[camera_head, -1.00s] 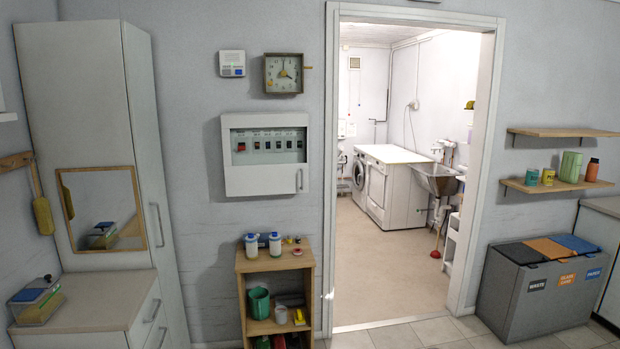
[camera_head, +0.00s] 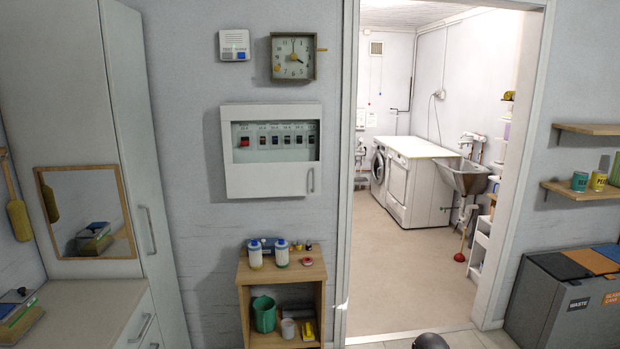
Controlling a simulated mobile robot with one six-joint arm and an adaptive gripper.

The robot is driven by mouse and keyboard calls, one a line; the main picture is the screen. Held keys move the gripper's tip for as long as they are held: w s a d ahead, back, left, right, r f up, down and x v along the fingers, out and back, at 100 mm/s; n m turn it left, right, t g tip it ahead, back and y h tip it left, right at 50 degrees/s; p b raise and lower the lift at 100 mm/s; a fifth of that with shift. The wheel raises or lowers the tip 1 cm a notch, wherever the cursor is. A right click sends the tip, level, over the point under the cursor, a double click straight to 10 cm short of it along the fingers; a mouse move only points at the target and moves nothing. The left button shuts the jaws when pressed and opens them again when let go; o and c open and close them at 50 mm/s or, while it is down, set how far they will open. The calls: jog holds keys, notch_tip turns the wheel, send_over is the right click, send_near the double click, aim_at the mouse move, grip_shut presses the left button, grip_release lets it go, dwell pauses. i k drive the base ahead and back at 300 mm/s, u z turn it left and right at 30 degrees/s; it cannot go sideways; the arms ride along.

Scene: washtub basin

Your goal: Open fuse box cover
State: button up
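The fuse box (camera_head: 271,150) is a white wall-mounted box left of the doorway. A row of switches, one of them red, shows through a wide window in its upper half. Its cover (camera_head: 262,181) looks shut, and I cannot tell whether the window is clear pane or an opening. A slim vertical handle (camera_head: 310,181) sits at the cover's lower right. My gripper is not recognisable in view, so I cannot see where it is relative to the box.
A small wooden shelf unit (camera_head: 243,275) with bottles stands below the fuse box. A clock (camera_head: 293,57) and a small white wall device (camera_head: 234,45) hang above. A tall cabinet (camera_head: 62,110) is left. The open doorway on the right shows clear floor (camera_head: 405,270).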

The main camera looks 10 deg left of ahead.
aim_at(243, 180)
jog(key=u, duration=0.5)
jog(key=i, duration=1.3)
jog(key=u, duration=0.5)
